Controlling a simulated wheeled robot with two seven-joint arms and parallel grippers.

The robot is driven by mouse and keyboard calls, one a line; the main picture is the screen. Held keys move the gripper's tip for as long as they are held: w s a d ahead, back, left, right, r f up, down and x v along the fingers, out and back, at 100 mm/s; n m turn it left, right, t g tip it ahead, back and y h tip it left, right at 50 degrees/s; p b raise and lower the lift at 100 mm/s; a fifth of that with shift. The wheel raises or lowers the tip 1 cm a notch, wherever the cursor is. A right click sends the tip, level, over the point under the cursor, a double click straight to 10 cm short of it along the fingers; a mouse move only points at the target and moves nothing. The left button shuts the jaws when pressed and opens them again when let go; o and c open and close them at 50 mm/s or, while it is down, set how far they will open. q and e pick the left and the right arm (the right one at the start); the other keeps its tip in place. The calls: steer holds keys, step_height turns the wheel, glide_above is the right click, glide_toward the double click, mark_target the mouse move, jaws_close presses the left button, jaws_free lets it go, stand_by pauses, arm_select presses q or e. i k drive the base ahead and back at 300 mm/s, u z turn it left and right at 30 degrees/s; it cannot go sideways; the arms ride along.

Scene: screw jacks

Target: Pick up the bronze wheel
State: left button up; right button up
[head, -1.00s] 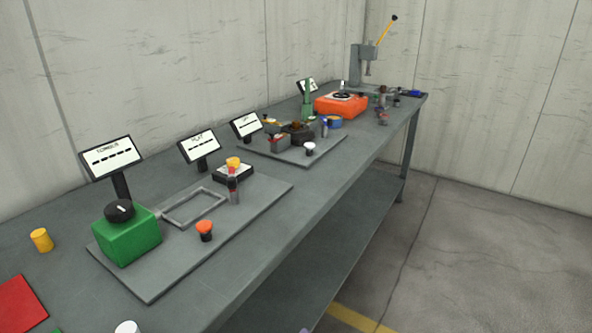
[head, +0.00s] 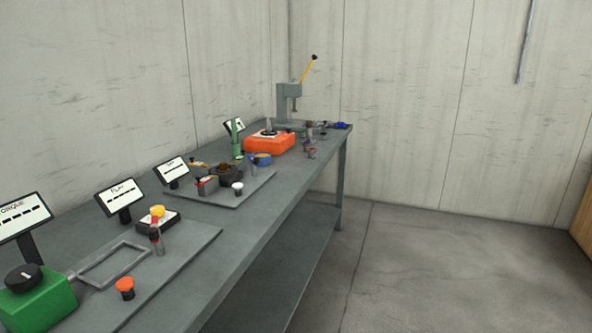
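No bronze wheel can be picked out with certainty. A small dark round part with a brownish top (head: 227,173) stands on the middle plate in the head view, but it is too small to tell what it is. Neither of my grippers is in the head view.
A long grey workbench (head: 258,232) runs along the left wall. It bears a green box with a black knob (head: 38,300), label screens such as PLAY (head: 119,200), an orange unit (head: 270,143) and a press with a yellow lever (head: 290,105). The floor (head: 440,275) at right is clear.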

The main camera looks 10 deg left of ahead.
mark_target(223, 165)
steer(key=z, duration=0.9)
steer(key=i, duration=2.4)
steer(key=u, duration=3.7)
